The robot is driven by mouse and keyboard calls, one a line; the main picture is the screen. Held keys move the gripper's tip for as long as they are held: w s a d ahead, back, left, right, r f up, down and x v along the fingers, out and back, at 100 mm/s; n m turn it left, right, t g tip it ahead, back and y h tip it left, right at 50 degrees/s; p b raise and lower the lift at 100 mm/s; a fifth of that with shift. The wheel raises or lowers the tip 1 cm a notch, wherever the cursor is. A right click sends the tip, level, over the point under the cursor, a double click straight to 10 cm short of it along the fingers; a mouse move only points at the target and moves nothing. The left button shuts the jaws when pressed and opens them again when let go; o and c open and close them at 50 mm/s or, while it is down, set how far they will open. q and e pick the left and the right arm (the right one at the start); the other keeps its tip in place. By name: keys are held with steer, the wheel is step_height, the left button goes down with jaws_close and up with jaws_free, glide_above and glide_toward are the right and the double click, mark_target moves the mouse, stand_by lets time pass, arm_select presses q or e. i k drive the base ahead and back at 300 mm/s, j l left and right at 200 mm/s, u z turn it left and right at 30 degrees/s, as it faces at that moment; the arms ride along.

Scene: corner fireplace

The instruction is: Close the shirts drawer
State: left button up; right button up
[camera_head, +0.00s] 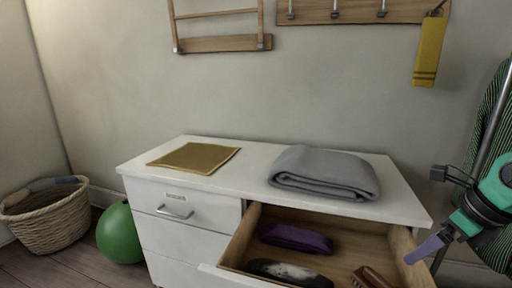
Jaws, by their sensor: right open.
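A white dresser (195,244) stands against the wall. Its upper right drawer (347,248) is pulled out, showing a wooden inside. The drawer's front runs along the bottom edge of the picture and is partly cut off. Inside lie a purple folded cloth (296,238), a black and white item (290,273) and a brown brush-like thing (370,278). I cannot read a label on this drawer. My right gripper (427,248) is open and empty, with a purple finger near the drawer's right side; contact cannot be told. My left gripper is out of view.
A grey folded blanket (324,173) and a mustard cloth (195,158) lie on the dresser top. A closed drawer with a metal handle (175,212) is at left. A green ball (120,235) and wicker basket (48,218) stand on the floor. Striped fabric (494,105) hangs at right.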

mark_target(382, 247)
steer(key=k, duration=0.85)
